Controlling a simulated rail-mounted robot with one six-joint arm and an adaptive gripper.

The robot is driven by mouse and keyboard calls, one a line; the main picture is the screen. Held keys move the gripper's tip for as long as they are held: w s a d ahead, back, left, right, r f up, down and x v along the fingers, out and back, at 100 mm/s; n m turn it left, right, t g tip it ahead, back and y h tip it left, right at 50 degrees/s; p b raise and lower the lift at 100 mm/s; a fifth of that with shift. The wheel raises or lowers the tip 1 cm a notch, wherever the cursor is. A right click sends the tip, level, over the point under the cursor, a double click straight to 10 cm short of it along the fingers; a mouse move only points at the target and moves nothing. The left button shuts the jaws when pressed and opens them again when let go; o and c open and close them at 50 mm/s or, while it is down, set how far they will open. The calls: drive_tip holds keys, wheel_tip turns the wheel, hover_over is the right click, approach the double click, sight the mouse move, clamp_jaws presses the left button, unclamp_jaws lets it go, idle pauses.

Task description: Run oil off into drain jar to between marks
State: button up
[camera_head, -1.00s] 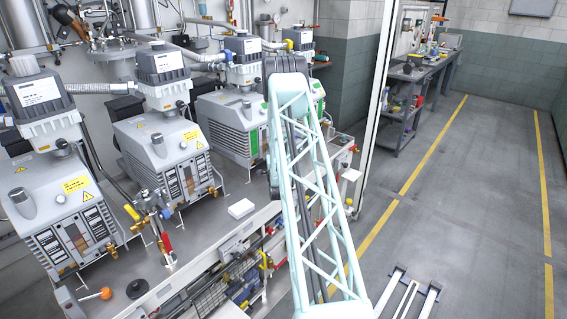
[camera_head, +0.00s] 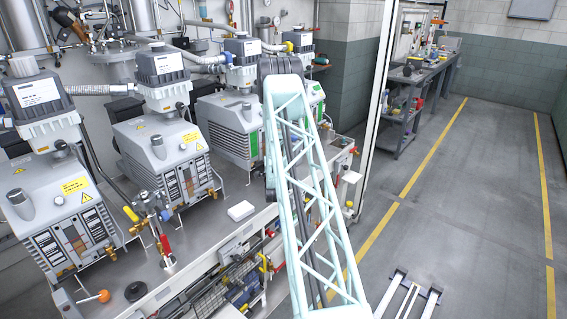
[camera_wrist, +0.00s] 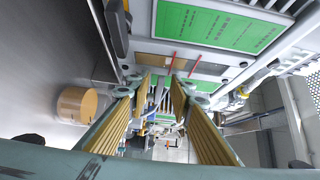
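The pump with green labels (camera_head: 253,143) is third along the bench in the head view, partly behind my arm. In the wrist view its green-labelled face (camera_wrist: 218,27) fills the top, with two thin red marks (camera_wrist: 172,62) below the labels. My gripper (camera_wrist: 160,86) is open in the wrist view, its ribbed tan finger pads apart with nothing seen held between them. In the head view my gripper is hidden behind my lattice arm link. An amber-brown cylinder (camera_wrist: 77,104) is left of my gripper on a grey surface; I cannot tell whether it is the drain jar.
Two more pumps (camera_head: 164,152) (camera_head: 64,215) stand to the left on the grey bench. A white block (camera_head: 241,211) lies near the bench's front edge. Open floor is to the right.

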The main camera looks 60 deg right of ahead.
drive_tip(key=shift+b+v, duration=0.4)
drive_tip(key=shift+v, duration=0.6)
drive_tip(key=shift+b+v, duration=1.4)
drive_tip(key=shift+v, duration=1.5)
drive_tip(key=shift+r, duration=0.1)
